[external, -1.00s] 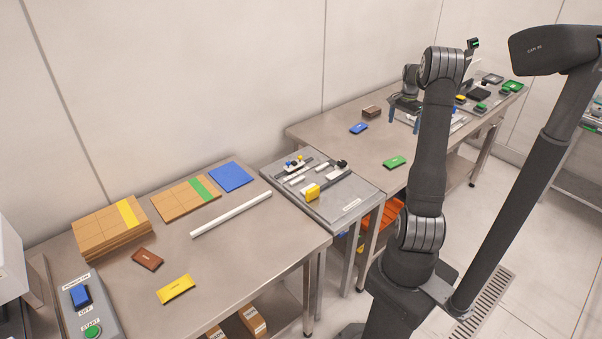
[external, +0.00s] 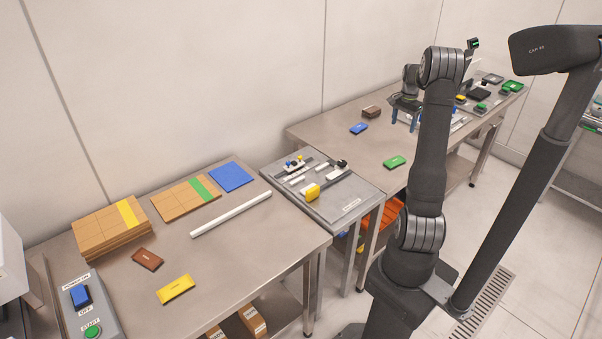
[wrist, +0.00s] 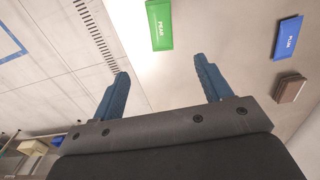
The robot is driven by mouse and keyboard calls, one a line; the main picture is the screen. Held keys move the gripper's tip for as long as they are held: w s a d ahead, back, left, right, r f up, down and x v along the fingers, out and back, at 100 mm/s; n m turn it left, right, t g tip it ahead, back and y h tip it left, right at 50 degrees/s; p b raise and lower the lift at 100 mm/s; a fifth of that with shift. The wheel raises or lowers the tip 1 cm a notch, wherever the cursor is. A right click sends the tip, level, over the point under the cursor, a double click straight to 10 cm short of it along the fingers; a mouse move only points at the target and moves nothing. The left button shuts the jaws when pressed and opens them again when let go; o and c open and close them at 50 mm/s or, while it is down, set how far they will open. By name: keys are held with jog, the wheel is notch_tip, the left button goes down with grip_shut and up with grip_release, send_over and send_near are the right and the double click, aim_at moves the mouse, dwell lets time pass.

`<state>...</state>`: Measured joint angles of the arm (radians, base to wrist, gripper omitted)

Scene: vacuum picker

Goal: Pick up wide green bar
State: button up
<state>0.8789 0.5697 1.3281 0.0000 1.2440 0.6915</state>
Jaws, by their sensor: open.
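The wide green bar (external: 395,162) lies flat on the far metal table, near its front edge. It also shows in the wrist view (wrist: 159,25) at the top middle, with white lettering that reads PEAR. My gripper (external: 404,121) is over the same table, farther back than the bar and partly behind my arm. In the wrist view my gripper (wrist: 162,68) has its two blue fingers spread with nothing between them. The bar lies beyond the fingertips, apart from them.
A blue bar (external: 359,128) and a brown block (external: 371,111) lie on the table to the left of my gripper. A grey fixture tray (external: 335,185) stands at the left end. Devices (external: 480,95) crowd the far right. The surface around the green bar is clear.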

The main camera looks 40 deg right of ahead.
jog(key=a+n+h, duration=0.2)
jog(key=a+n, duration=0.2)
jog(key=n, duration=1.3)
jog(key=n+h, duration=0.2)
jog(key=n, duration=1.5)
send_near(395, 160)
notch_tip(395, 160, down, 2)
jog(key=shift+f+g, duration=0.1)
jog(key=shift+g, duration=0.2)
jog(key=shift+x, duration=2.85)
jog(key=shift+w+d, duration=0.15)
jog(key=shift+w, duration=0.05)
jog(key=c, duration=1.1)
